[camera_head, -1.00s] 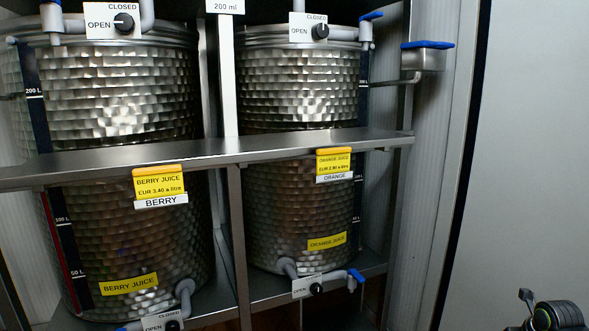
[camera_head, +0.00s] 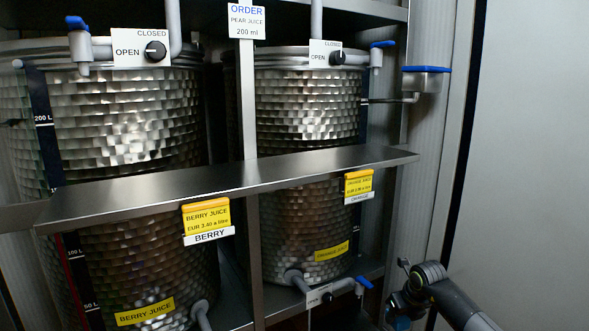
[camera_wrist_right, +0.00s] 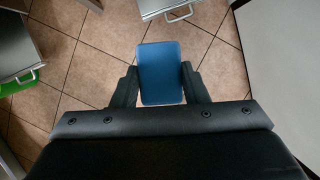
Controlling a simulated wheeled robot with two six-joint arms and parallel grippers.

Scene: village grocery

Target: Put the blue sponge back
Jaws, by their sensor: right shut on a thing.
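The blue sponge (camera_wrist_right: 160,72) shows in the right wrist view as a flat blue block between the two dark fingers of my right gripper (camera_wrist_right: 160,84), which is shut on it. Tiled floor lies below it. In the head view my right gripper (camera_head: 400,305) is at the bottom right, partly cut off by the frame edge; a small bit of blue shows there. It is low and to the right of the steel tanks. A small metal holder (camera_head: 425,84) with a blue top is fixed at the rack's right side, above the gripper. My left gripper is out of view.
A berry juice tank (camera_head: 125,130) and an orange juice tank (camera_head: 305,110) stand behind a steel shelf (camera_head: 230,175). Taps with blue handles (camera_head: 362,283) stick out. A plain pale wall panel (camera_head: 535,150) is at right. Metal drawers (camera_wrist_right: 165,8) show in the wrist view.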

